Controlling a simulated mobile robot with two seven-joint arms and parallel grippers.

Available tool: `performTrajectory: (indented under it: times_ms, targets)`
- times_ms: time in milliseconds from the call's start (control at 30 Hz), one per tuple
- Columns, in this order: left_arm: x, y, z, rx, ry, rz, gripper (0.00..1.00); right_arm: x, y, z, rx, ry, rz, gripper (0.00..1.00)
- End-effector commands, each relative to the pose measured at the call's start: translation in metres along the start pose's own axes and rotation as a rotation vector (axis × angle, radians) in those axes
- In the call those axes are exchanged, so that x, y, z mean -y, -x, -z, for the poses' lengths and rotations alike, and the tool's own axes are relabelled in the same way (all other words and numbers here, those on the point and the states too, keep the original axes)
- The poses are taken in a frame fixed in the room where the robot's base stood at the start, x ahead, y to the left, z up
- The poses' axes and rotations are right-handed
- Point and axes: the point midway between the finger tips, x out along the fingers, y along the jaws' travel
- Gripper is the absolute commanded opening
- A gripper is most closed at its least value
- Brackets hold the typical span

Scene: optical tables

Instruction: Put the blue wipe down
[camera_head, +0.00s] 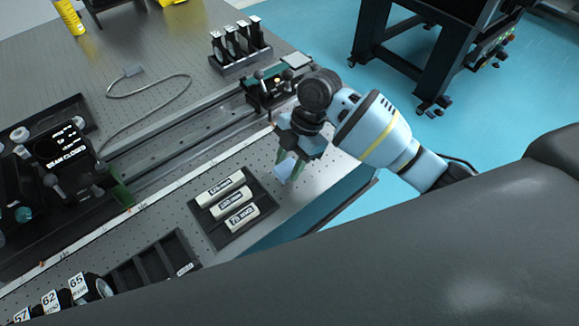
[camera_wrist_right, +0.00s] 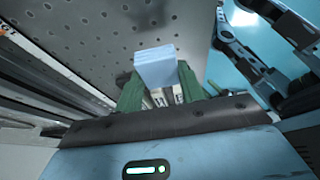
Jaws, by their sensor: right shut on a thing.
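The blue wipe (camera_wrist_right: 156,66) is a pale blue folded pad. In the right wrist view it sits between the green fingers of my right gripper (camera_wrist_right: 158,88), which is shut on it. In the head view my right gripper (camera_head: 291,168) is over the near right edge of the optical table (camera_head: 180,100), with the wipe (camera_head: 284,167) at its fingertips. I cannot tell whether the wipe touches the table surface. My left gripper is not in view.
A black tray with labelled white cylinders (camera_head: 240,218) lies just left of the gripper. An empty compartment rack (camera_head: 150,265) is farther left. A rail (camera_head: 190,140) with a mounted device (camera_head: 268,92) runs behind. The table's right edge drops to blue floor (camera_head: 310,50).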

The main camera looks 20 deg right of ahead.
Motion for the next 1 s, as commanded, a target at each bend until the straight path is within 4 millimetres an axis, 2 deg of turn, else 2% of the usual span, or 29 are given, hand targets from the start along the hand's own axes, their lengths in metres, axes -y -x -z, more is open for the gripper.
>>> performTrajectory:
  times_ms: [200, 433, 833, 867, 1000]
  targets:
    - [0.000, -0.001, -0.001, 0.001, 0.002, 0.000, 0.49, -0.007, 0.000, -0.007, -0.001, -0.002, 0.001, 0.20]
    - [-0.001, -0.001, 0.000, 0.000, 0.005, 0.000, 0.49, -0.006, -0.029, -0.019, -0.001, -0.003, 0.000, 0.20]
    - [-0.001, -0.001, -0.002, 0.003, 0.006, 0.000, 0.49, -0.005, -0.034, -0.021, 0.000, -0.002, 0.000, 0.20]
    - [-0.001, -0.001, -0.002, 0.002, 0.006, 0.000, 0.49, -0.006, -0.033, -0.021, 0.001, -0.001, 0.000, 0.43]
    - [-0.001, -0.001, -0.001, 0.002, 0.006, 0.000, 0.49, -0.006, -0.033, -0.021, 0.001, -0.001, 0.000, 0.60]
